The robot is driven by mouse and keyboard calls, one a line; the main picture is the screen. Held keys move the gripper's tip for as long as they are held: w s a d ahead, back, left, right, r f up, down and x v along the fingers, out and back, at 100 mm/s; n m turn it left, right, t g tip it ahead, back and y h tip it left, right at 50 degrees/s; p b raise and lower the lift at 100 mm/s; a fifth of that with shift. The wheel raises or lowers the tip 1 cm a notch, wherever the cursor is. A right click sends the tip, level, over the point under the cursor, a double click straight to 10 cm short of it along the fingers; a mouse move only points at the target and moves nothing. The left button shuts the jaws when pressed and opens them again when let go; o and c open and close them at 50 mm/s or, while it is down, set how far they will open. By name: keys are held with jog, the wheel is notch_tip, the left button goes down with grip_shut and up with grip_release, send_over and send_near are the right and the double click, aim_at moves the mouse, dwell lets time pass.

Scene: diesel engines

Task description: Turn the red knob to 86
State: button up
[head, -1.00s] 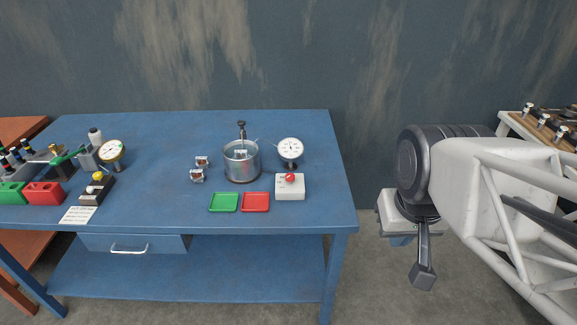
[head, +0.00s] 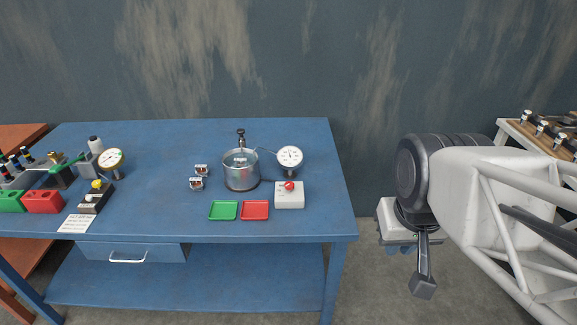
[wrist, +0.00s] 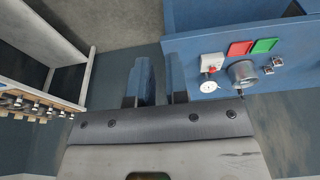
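The red knob (head: 289,186) sits on top of a white box (head: 289,201) near the right front of the blue table. Its setting is too small to read. A round white dial gauge (head: 290,157) stands just behind the box. The wrist view also shows the red knob (wrist: 212,70), the white box (wrist: 213,60) and the gauge (wrist: 208,86), right of the fingers. My gripper (head: 399,250) hangs off the table's right side, well apart from the knob. In the wrist view my gripper (wrist: 160,60) has its two blue fingers apart with nothing between them.
A metal pot (head: 241,170) stands left of the gauge. A green tray (head: 223,210) and a red tray (head: 255,210) lie left of the box. The blue table (head: 160,215) has free space at its right edge. A wooden rack (head: 550,131) stands far right.

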jog(key=o, duration=0.5)
jog(key=shift+w, duration=0.4)
jog(key=shift+c, duration=0.2)
jog(key=o, duration=0.3)
jog(key=w+n, duration=0.1)
jog(key=w, duration=0.2)
jog(key=w+a+n, duration=0.1)
jog(key=w, duration=0.2)
jog(key=w+a+r+n, duration=0.1)
jog(key=w, duration=0.3)
jog(key=shift+n+g, duration=0.3)
jog(key=shift+o, duration=0.2)
jog(key=n+g, duration=0.2)
jog(key=n, duration=1)
send_over(289, 183)
jog(key=f, duration=1.6)
jog(key=shift+s+d+f, duration=0.25)
jog(key=shift+s+f, duration=0.1)
jog(key=shift+s, duration=0.05)
jog(key=shift+w+a+f, duration=0.25)
jog(key=shift+w+f, duration=0.05)
jog(key=shift+f, duration=3.9)
